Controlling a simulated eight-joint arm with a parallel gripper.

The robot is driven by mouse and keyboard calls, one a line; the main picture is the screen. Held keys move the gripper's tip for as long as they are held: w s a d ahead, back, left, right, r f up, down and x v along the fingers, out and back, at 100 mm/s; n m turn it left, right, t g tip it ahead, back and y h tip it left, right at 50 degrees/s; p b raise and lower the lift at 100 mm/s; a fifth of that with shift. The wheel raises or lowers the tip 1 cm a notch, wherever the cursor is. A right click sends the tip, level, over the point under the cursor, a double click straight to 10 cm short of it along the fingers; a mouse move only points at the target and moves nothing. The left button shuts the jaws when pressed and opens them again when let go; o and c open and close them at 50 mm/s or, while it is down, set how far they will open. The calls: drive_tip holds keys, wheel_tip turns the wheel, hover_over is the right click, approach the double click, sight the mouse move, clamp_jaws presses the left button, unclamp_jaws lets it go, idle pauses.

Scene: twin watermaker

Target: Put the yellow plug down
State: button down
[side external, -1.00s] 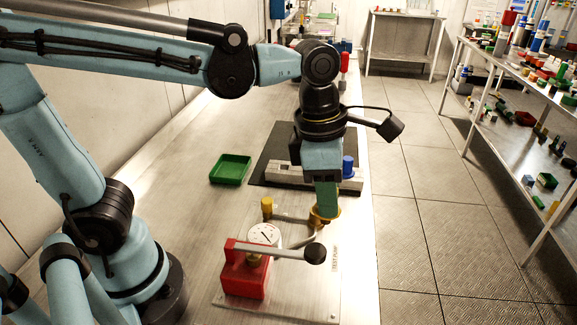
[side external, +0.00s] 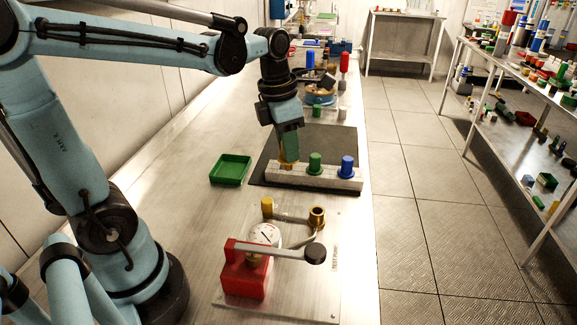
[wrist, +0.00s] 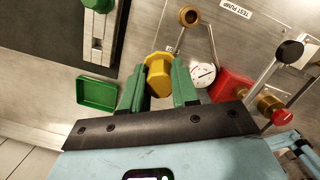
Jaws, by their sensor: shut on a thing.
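The yellow plug (side external: 288,162) is held between the fingers of my gripper (side external: 289,148). In the wrist view the yellow plug (wrist: 158,75) sits between the two green fingers of my gripper (wrist: 158,85), which are shut on it. In the side view it overlaps the left end of the grey block (side external: 328,179). In the wrist view the block (wrist: 97,45) lies apart from the plug, to its left. I cannot tell the plug's height above the bench. A green plug (side external: 315,162) and a blue plug (side external: 347,166) stand upright on the block.
A green tray (side external: 230,169) lies left of the block on the bench. The red test pump (side external: 245,272), with its gauge (side external: 264,235), lever and brass port (side external: 317,216), stands in front. A dark mat (side external: 330,140) lies under and behind the block. More objects stand at the bench's far end.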

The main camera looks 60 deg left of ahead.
drive_tip(key=s+a+n, duration=0.2)
drive_tip(key=a+n, duration=0.1)
drive_tip(key=a, duration=0.7)
hover_over(231, 171)
drive_tip(key=shift+f, duration=5.85)
drive_tip(key=shift+f, duration=0.1)
drive_tip(key=c, duration=0.8)
unclamp_jaws()
drive_tip(key=shift+c, duration=0.2)
